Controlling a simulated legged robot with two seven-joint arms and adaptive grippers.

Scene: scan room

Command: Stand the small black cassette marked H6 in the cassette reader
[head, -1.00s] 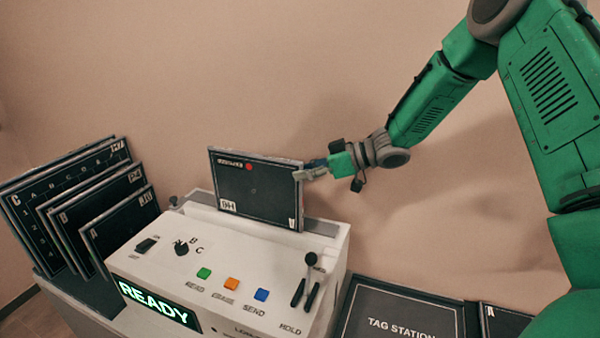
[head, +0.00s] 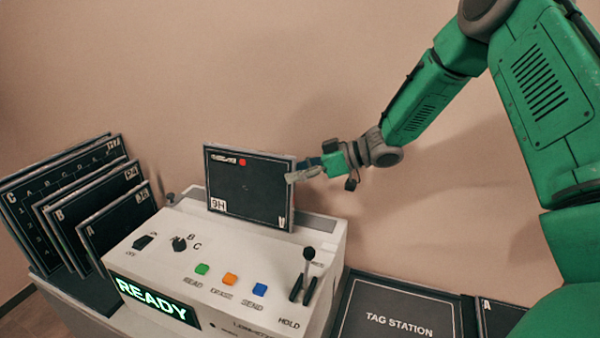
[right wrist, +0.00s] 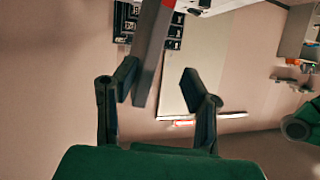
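The small black cassette (head: 245,185) stands upright over the reader's back slot. Its corner label looks like an upside-down H6, and a red dot sits near its top. The white cassette reader (head: 240,300) shows READY. My right gripper (head: 300,173) is at the cassette's right edge, one fingertip in front of its face. In the right wrist view the gripper (right wrist: 160,85) has its fingers apart. The cassette's edge (right wrist: 152,55) lies between them, close to the left finger, with a gap to the right one. Whether the cassette is fully seated is hard to tell. My left gripper is not in view.
A rack of larger black cassettes (head: 100,215) stands left of the reader. A dark TAG STATION pad (head: 395,312) lies to the right. A lever (head: 307,272) stands up on the reader's front right. The wall is close behind.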

